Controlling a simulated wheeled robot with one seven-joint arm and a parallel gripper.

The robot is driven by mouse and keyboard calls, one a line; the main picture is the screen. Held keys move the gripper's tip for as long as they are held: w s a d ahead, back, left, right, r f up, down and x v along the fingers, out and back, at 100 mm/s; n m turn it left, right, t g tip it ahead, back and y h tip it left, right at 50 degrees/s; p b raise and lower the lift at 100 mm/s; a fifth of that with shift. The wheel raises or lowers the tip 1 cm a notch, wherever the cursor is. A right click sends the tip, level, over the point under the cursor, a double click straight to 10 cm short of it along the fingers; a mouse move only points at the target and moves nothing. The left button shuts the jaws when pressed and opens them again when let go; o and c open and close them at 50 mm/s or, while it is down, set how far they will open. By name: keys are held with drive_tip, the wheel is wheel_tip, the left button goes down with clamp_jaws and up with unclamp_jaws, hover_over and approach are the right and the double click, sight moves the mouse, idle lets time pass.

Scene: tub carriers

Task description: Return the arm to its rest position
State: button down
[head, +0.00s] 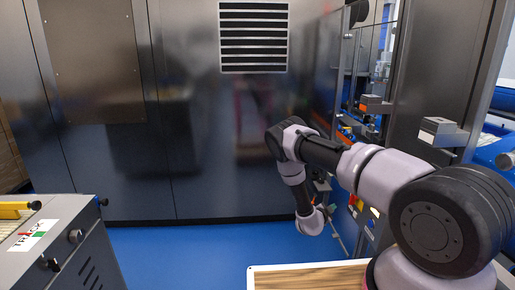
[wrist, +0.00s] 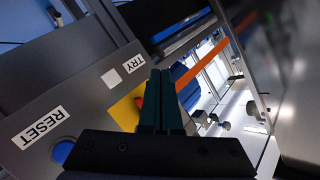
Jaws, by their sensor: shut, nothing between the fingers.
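My arm reaches out from the lower right in the head view, bends at the elbow and hangs down over the blue floor. My gripper is not clearly visible in the head view. In the wrist view my gripper (wrist: 161,78) shows its two dark green fingers pressed together with nothing between them. Behind the fingers is a grey panel (wrist: 60,75) with a white RESET label, a white TRY label, a blue button and a yellow patch. The fingers overlap the yellow patch in the picture; I cannot tell how far away it is.
A dark metal wall (head: 190,150) with a vent (head: 254,37) stands ahead. A grey cabinet (head: 75,245) is at the lower left. A wood-topped surface (head: 310,276) lies at the bottom. Blue floor (head: 185,250) is clear between them. Machine frames with small boxes stand at the right.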

drive_tip(key=w+a+r+g+y, duration=0.1)
drive_tip(key=a+r+y, duration=0.2)
drive_tip(key=r, duration=0.8)
drive_tip(key=w+a+r+n+y, duration=0.1)
drive_tip(key=w+a+r+y, duration=0.15)
drive_tip(key=r, duration=0.85)
drive_tip(key=w+a+r+g+y, duration=0.15)
drive_tip(key=a+r, duration=0.25)
drive_tip(key=r, duration=0.8)
drive_tip(key=s+a+r+n+y, duration=0.3)
drive_tip(key=s+r+n+y, duration=0.15)
drive_tip(key=s+r, duration=1)
drive_tip(key=s+r+n, duration=0.3)
drive_tip(key=s+r, duration=0.2)
drive_tip(key=s, duration=0.9)
drive_tip(key=s+a+r+n+g+y, duration=0.1)
drive_tip(key=s+r+n, duration=0.3)
drive_tip(key=s, duration=1)
drive_tip(key=shift+s+a+r, duration=0.3)
drive_tip(key=shift+s+r, duration=0.1)
drive_tip(key=shift+r, duration=0.25)
